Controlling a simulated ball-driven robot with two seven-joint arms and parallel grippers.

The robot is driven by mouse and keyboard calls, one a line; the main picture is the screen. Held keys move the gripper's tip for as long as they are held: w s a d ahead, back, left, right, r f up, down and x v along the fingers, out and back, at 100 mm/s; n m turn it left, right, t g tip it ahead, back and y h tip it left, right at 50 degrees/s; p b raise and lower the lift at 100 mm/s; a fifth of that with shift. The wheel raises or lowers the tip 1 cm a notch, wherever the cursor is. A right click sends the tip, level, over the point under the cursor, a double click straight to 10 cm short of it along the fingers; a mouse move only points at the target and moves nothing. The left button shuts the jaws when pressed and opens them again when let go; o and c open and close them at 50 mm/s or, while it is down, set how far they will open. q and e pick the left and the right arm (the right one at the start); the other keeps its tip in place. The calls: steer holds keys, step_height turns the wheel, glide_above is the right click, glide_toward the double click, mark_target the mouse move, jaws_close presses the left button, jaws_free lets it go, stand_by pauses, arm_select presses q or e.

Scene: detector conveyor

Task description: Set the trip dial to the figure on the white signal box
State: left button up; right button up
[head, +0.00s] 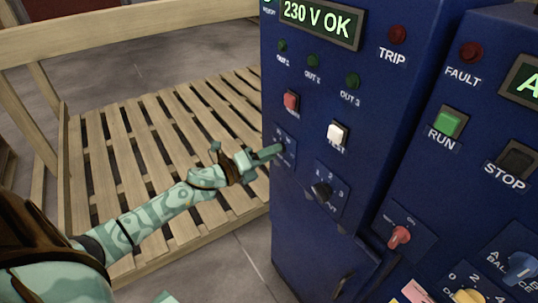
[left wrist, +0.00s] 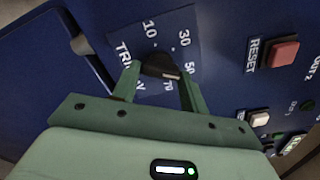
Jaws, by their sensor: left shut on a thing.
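The trip dial is a dark knob (left wrist: 155,63) on a small blue plate (left wrist: 172,20) lettered TRIP, with the rest of the label partly hidden. The plate shows 10, 30, 50 and 70. A pale mark on the knob faces the lower right, near 50 and 70; its exact setting is hard to tell. My left gripper (left wrist: 160,74) is shut on the knob, one finger on each side. In the head view the left gripper (head: 272,152) reaches the cabinet's left edge and hides most of the dial. My right gripper is not in view. No white signal box shows.
The blue cabinet (head: 320,110) carries a 230 V OK display (head: 316,22), a red reset button (head: 291,100), a white test button (head: 338,133) and a black selector (head: 321,191). A second panel with a RUN button (head: 448,124) stands right.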

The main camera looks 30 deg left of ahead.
arm_select(q)
steer(key=shift+f, duration=0.1)
steer(key=o, duration=1)
steer(key=shift+s, duration=0.1)
steer(key=v, duration=1.6)
steer(key=shift+s+a+p, duration=0.1)
steer(key=shift+p, duration=0.3)
